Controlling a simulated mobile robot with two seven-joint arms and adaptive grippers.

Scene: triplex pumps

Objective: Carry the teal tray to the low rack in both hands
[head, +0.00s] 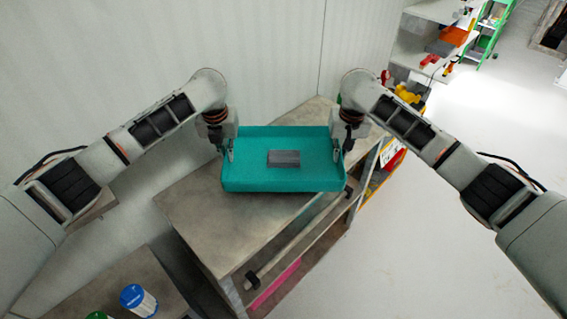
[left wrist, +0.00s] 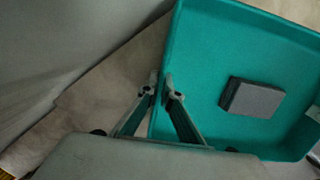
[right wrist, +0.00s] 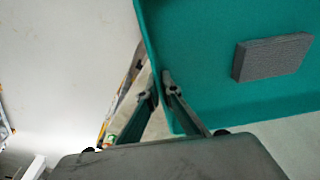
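The teal tray (head: 240,182) is in front of me over a grey-topped bench, with a grey block (head: 284,158) lying in it. I cannot tell whether the tray rests on the bench or hangs just above it. My left gripper (head: 229,152) is at the tray's left wall; in the left wrist view its fingertips (left wrist: 160,88) close on either side of that wall. My right gripper (head: 347,147) is at the right wall; in the right wrist view its fingertips (right wrist: 160,88) pinch that wall. I cannot tell which furniture is the low rack.
A lower surface at bottom left holds a blue-capped container (head: 138,299) and a green-capped one. Shelving (head: 432,50) and a green ladder (head: 488,38) stand at the back right. The floor on the right is clear.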

